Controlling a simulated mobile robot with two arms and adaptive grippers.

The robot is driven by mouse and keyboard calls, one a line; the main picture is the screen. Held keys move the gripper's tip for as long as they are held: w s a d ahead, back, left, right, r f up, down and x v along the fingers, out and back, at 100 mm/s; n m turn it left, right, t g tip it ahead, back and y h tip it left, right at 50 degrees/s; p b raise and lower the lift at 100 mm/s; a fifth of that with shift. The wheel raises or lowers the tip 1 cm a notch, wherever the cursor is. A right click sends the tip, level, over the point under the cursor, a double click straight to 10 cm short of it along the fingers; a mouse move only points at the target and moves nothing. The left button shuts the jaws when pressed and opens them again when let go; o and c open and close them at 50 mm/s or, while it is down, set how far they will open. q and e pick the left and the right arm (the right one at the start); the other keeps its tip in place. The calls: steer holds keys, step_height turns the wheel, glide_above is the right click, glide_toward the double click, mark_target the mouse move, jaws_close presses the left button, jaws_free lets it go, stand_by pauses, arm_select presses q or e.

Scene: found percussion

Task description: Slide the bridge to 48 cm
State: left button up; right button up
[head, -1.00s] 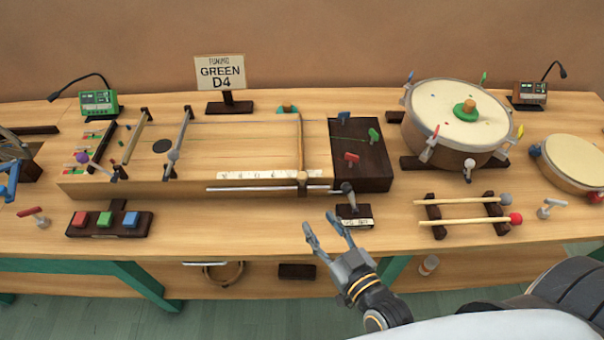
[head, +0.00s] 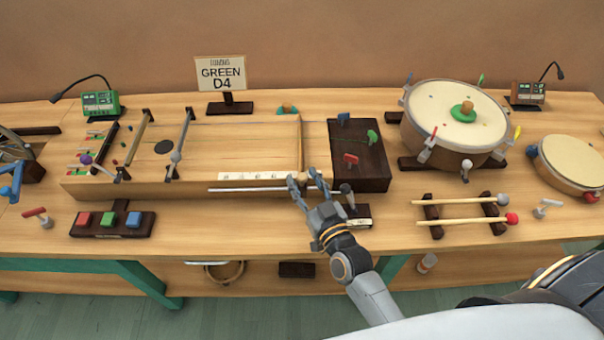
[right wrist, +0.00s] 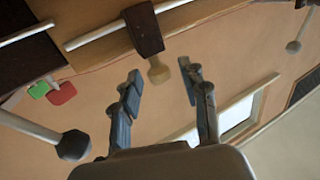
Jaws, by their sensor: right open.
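The bridge (head: 301,140) is a thin wooden bar standing across the right part of the wooden string box (head: 230,140). Its front end is partly hidden by my right gripper (head: 304,181). In the right wrist view, a dark slider block (right wrist: 143,28) carries a pale faceted knob (right wrist: 158,70). My open right gripper (right wrist: 161,74) has a finger on either side of the knob, with gaps showing. A white marked scale (head: 255,177) runs along the box front above a metal rail (head: 245,189); its figures are too small to read. My left gripper is not in view.
A dark block (head: 360,160) with coloured pegs adjoins the box's right end. A small dark stand (head: 356,215) with a lever is close to the right of my gripper. Colored buttons (head: 110,219) stand front left. Mallets (head: 465,222) lie right. The sign (head: 221,73) reads GREEN D4.

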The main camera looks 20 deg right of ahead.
steer(key=shift+w+a, duration=0.1)
steer(key=shift+w, duration=0.7)
steer(key=shift+c, duration=0.5)
jaws_close()
